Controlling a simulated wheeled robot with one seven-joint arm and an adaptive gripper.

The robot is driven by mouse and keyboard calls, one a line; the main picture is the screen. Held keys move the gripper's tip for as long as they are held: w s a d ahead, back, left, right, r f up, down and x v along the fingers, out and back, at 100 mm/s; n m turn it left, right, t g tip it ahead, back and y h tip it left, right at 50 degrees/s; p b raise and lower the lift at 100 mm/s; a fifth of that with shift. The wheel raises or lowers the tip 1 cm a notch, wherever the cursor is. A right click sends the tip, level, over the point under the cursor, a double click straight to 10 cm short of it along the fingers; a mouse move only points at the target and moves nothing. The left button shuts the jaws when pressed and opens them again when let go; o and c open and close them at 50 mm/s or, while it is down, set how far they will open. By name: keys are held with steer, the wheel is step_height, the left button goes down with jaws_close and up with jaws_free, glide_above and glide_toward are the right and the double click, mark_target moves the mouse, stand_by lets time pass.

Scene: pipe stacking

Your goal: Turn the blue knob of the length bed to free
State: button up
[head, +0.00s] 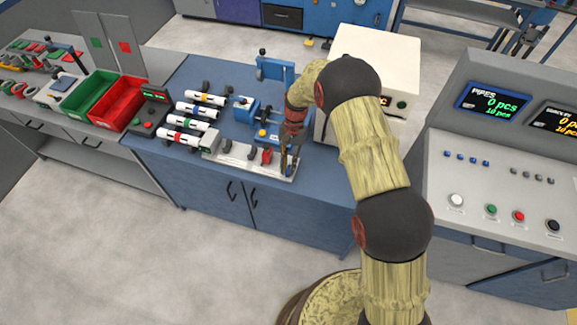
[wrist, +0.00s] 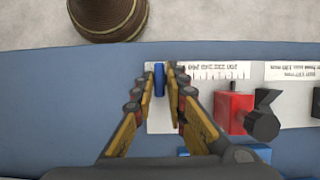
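The length bed (head: 230,163) is a pale strip along the front of the blue bench; in the wrist view it shows as a white plate (wrist: 158,124) with a printed scale. Its blue knob (wrist: 159,79) is a narrow upright bar in the wrist view, near the plate's end. My gripper (head: 288,166) reaches down at the right end of the bed. In the wrist view my gripper's fingertips (wrist: 160,74) stand on either side of the knob, very close to it. I cannot tell whether both touch it. In the head view the knob is hidden by my gripper.
A red block with a black knob (wrist: 262,124) stands on the bed beside my right finger. Several white pipes (head: 185,122) lie to the left, with red (head: 118,103) and green bins beyond. A white box machine (head: 380,55) stands behind my arm.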

steer(key=o, duration=0.3)
steer(key=v, duration=1.2)
stand_by(0.4)
